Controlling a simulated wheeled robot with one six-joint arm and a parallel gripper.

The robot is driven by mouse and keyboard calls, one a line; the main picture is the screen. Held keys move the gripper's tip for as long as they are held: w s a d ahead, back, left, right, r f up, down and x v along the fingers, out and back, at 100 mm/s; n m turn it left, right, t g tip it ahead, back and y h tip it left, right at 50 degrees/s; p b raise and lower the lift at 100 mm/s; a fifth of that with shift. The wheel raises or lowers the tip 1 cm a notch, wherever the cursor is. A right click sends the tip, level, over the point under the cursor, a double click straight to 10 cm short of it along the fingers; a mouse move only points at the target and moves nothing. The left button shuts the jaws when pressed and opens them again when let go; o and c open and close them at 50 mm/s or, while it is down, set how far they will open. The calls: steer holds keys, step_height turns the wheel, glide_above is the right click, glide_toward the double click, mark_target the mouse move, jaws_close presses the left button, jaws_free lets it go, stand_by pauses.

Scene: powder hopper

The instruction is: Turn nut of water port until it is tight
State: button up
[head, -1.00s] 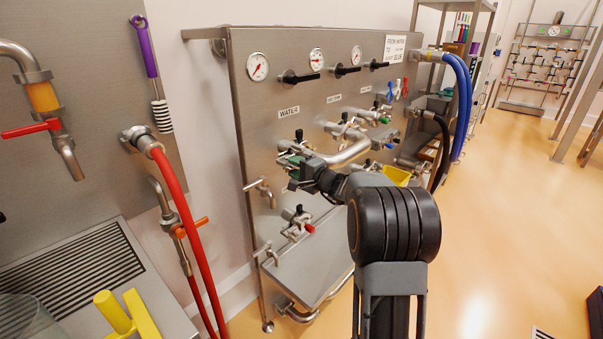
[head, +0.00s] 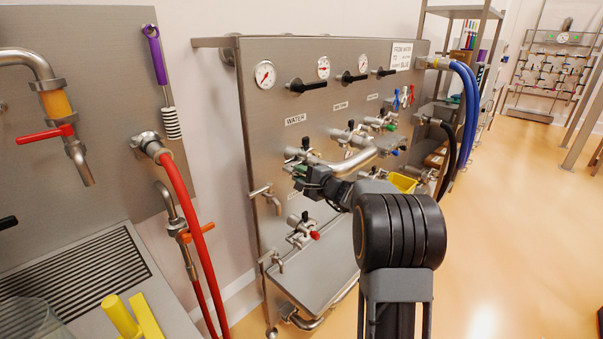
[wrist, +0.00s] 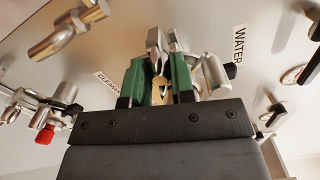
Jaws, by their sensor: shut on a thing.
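The water port (head: 309,157) is a metal fitting on the steel panel, below the label WATER (head: 295,119). That label also shows in the wrist view (wrist: 239,45). My gripper (head: 300,176) is at this port. In the wrist view its two green fingers (wrist: 160,70) stand upright on either side of the port's metal nut (wrist: 156,42) and are shut on it. The fingers hide part of the nut, so its threads and seating cannot be seen.
The steel panel (head: 262,140) carries gauges, black levers and other ports. A valve with a red tip (head: 304,232) sits below my gripper, above a steel shelf (head: 318,268). A red hose (head: 186,205) hangs at left.

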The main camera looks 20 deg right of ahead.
steer(key=m+p, duration=0.1)
steer(key=m, duration=0.2)
steer(key=shift+r, duration=0.2)
steer(key=shift+f+m+p, duration=0.2)
steer(key=shift+m+p, duration=0.35)
steer(key=shift+m, duration=0.65)
